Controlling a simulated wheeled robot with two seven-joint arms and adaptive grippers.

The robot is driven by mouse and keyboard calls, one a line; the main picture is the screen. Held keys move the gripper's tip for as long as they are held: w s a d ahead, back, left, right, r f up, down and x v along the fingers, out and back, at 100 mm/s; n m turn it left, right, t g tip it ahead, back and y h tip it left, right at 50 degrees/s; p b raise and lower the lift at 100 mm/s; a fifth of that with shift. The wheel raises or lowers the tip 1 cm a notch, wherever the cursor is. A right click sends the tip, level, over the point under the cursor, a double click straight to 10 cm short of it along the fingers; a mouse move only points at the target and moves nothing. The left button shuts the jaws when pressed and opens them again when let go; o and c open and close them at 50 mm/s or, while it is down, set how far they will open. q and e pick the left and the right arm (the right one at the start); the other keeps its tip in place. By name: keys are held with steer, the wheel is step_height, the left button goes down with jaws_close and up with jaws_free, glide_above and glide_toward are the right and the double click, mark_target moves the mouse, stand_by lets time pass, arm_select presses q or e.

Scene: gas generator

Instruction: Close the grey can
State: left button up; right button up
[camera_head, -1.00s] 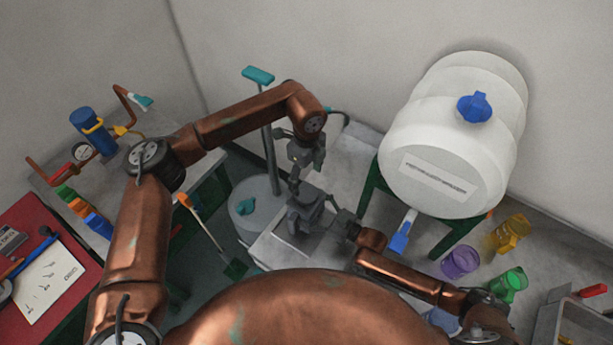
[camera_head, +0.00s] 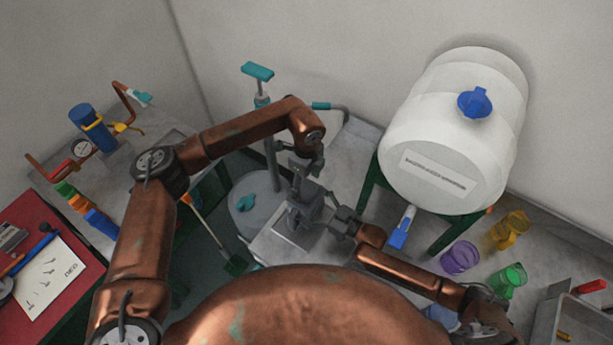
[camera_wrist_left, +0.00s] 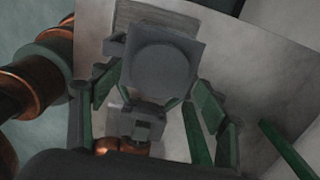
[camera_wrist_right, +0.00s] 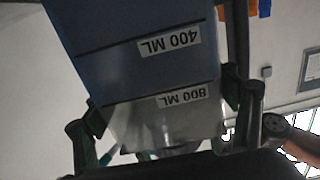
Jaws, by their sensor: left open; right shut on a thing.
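The grey can (camera_head: 304,214) stands at the middle of the head view, above a light worktop. My right gripper (camera_head: 347,222) comes from the right and is shut on the can. In the right wrist view the can (camera_wrist_right: 150,60) fills the middle between the fingers, with "400 ML" and "800 ML" marks upside down. My left gripper (camera_head: 305,176) is open, just over the can's top. In the left wrist view a square grey top with a round disc (camera_wrist_left: 160,70) lies between its spread fingers, apart from them. I cannot tell whether that disc is a loose lid.
A white tank (camera_head: 445,150) on a green stand is to the right. A pump with a teal handle (camera_head: 257,71) rises behind the can. Purple (camera_head: 459,258), green (camera_head: 508,281) and yellow (camera_head: 509,231) cups stand at the right.

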arm_select(q)
steer(key=shift+f, duration=1)
steer(key=shift+c, duration=0.4)
